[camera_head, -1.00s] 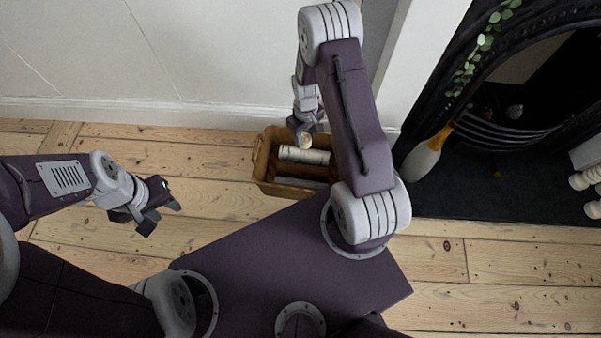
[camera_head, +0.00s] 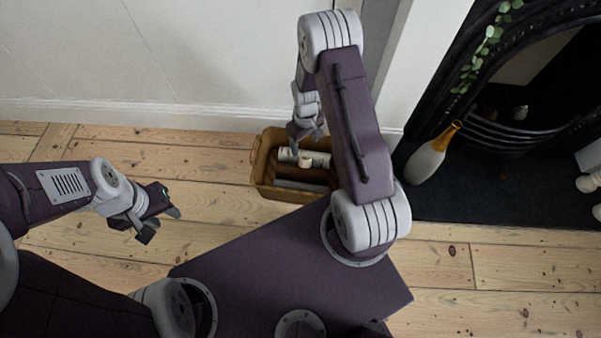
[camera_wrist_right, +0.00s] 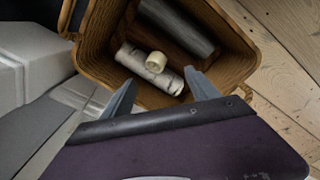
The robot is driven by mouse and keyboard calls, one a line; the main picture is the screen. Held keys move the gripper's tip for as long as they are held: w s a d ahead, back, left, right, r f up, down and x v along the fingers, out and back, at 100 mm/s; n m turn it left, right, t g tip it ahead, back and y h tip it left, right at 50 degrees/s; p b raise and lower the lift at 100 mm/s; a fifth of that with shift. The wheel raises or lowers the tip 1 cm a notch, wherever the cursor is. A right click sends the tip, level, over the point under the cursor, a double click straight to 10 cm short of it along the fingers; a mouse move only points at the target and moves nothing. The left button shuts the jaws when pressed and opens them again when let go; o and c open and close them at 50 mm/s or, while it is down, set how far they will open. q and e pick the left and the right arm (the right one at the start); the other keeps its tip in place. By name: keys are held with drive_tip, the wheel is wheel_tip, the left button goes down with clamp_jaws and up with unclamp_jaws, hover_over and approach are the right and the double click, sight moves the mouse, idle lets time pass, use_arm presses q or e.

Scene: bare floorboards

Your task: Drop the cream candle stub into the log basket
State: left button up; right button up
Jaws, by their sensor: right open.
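The cream candle stub (camera_head: 305,161) is free of my right gripper and shows inside the outline of the log basket (camera_head: 262,160), by a pale log. In the right wrist view the stub (camera_wrist_right: 156,62) appears over the pale, birch-like log; I cannot tell whether it rests on it or is still in the air. My right gripper (camera_head: 306,142) is open above the basket, and its two spread fingers (camera_wrist_right: 162,80) show empty in the wrist view. My left gripper (camera_head: 162,223) is open and empty over the floorboards, left of the basket.
The basket holds the pale log (camera_wrist_right: 140,67), a brown log and a dark grey log (camera_wrist_right: 180,28). A white wall stands behind it. A grey and yellow vase-like object (camera_head: 428,160) stands by the black fireplace at right. Bare floor lies left of the basket.

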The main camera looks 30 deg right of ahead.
wheel_tip(320, 180, up, 9)
drive_tip(key=p, duration=0.6)
